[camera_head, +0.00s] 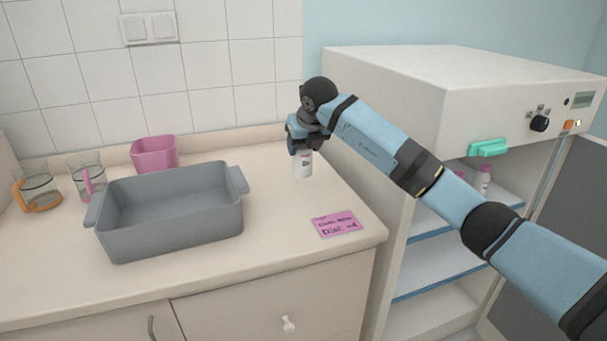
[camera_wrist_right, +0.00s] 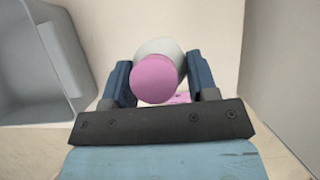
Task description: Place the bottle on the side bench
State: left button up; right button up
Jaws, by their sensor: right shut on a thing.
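The bottle (camera_head: 303,164) is white with a small printed label, and it is upright near the right end of the bench (camera_head: 282,205). In the right wrist view its pink cap (camera_wrist_right: 157,78) faces the camera. My right gripper (camera_head: 301,143) is shut on the bottle's upper part, with one finger on each side. The cap is hidden by the gripper in the head view. I cannot tell whether the bottle's base touches the bench top. My left gripper is not in view.
A grey tray (camera_head: 172,242) stands left of the bottle, with a pink container (camera_head: 155,154) and two glass jugs (camera_head: 38,190) behind and left. A pink note (camera_head: 337,224) lies near the front edge. A white cabinet (camera_head: 400,110) with open shelves stands at the right.

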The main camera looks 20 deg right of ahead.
aim_at(304, 170)
notch_tip(304, 170, down, 7)
jog(key=shift+f, duration=0.15)
jog(key=shift+f+b, duration=0.1)
jog(key=shift+b, duration=0.25)
jog(key=o, duration=1)
jog(key=p+v, duration=0.1)
jog(key=v, duration=1.1)
